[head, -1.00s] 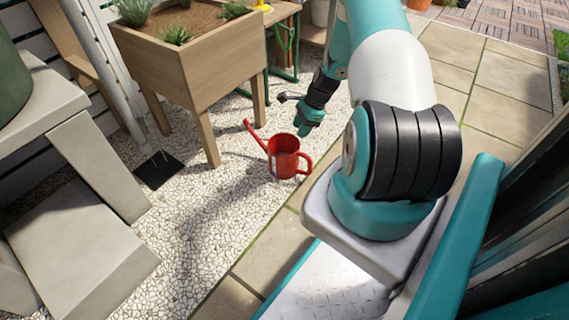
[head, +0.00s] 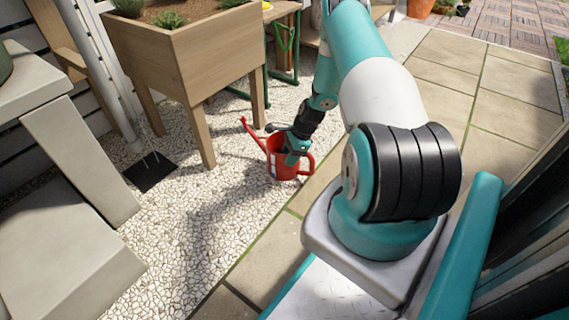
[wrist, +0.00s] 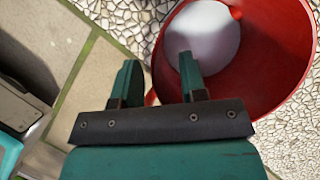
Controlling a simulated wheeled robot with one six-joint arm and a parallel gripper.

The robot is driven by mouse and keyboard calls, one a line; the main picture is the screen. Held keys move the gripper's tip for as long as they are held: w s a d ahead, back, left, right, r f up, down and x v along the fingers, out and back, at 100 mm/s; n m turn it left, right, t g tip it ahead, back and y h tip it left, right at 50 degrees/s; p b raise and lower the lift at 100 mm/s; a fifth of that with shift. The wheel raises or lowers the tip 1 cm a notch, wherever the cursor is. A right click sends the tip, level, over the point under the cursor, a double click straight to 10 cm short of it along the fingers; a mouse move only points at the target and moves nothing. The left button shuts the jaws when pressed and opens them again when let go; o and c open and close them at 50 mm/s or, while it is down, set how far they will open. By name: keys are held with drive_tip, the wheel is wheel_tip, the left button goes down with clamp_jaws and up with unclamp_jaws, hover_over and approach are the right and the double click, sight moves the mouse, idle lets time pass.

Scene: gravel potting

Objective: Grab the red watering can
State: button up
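The red watering can (head: 284,172) stands upright on the gravel, its spout pointing up and left and its handle on the right. My gripper (head: 293,156) is down at the can's top and hides part of its rim. In the wrist view I look into the can's open top (wrist: 275,70) and see its pale inside bottom. My gripper (wrist: 158,66) is open there. One finger overlaps the can's opening, and the other is outside it over the ground. The near wall lies between the fingers, with no visible grip on it.
A wooden planter (head: 210,62) on legs stands behind and left of the can. A grey stepped bench (head: 75,165) is at the left. Paving slabs (head: 440,75) lie to the right. The gravel (head: 200,230) in front of the can is clear.

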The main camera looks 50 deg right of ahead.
drive_tip(key=shift+w+a+f, duration=0.1)
drive_tip(key=shift+f, duration=0.2)
clamp_jaws()
idle(1.1)
